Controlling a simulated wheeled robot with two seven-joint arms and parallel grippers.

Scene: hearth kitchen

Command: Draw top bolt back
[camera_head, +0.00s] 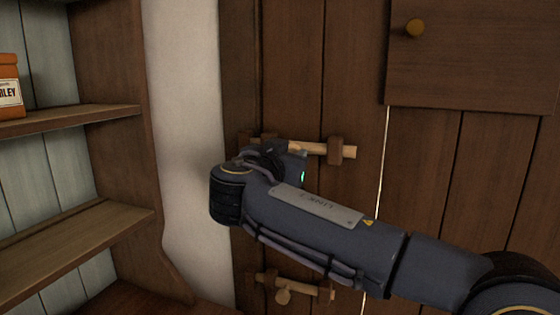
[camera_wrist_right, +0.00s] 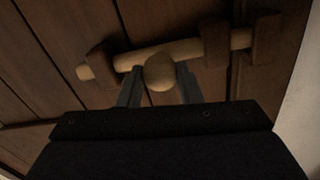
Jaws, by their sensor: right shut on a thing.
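The top bolt (camera_head: 312,149) is a pale wooden rod lying across the plank door in dark wooden brackets. In the right wrist view its round knob (camera_wrist_right: 160,72) sits between the two fingers of my right gripper (camera_wrist_right: 159,84), which is shut on it. The rod (camera_wrist_right: 190,49) spans the gap between the two right-hand brackets there, and its other end sticks out past the left bracket (camera_wrist_right: 101,60). In the head view my right gripper (camera_head: 272,153) hides the knob and the rod's left part. My left gripper is not in view.
A lower bolt (camera_head: 300,287) with its own knob sits below my right forearm. Wooden shelves (camera_head: 75,118) with an orange container (camera_head: 9,86) stand left, beyond a white wall strip (camera_head: 187,120).

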